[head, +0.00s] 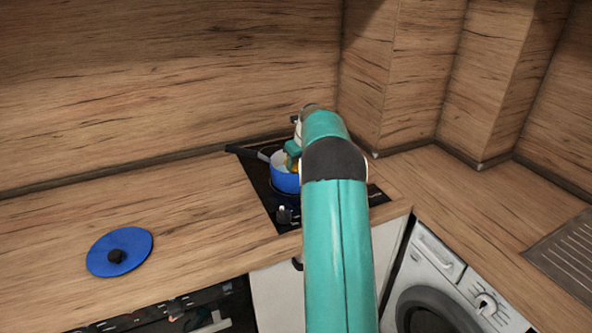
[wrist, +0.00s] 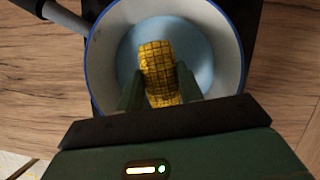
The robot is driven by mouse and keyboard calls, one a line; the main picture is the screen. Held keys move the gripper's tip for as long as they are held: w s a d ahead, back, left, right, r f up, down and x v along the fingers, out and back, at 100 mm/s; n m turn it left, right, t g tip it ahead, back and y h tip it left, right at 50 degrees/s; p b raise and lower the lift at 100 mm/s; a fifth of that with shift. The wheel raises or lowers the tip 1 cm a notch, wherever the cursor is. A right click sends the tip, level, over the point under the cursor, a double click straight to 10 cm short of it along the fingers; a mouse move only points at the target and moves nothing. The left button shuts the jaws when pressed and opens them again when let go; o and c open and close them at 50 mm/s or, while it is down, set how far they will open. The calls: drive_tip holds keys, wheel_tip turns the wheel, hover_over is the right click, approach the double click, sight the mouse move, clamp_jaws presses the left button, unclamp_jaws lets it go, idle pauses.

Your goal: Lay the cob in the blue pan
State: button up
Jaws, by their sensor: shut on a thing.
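The yellow corn cob (wrist: 160,68) is between the two fingers of my gripper (wrist: 158,84), seen in the wrist view. My gripper is shut on it. The cob shows over the open mouth of the blue pan (wrist: 222,32), within its rim; I cannot tell whether it touches the pan's floor. In the head view the blue pan (head: 284,181) stands on the black hob, its dark handle pointing back left. There my arm covers most of the gripper (head: 292,158) and the pan's right side.
The blue lid (head: 137,245) with a black knob lies on the wooden counter left of the hob (head: 262,196). A washing machine (head: 440,285) is under the counter at right, and a metal drainer (head: 570,255) is at the far right. The counter between lid and hob is clear.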

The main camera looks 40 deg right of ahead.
sight(296, 169)
drive_tip(key=shift+f, duration=1.55)
drive_tip(key=shift+f, duration=0.2)
drive_tip(key=o, duration=1)
drive_tip(key=shift+w, duration=0.1)
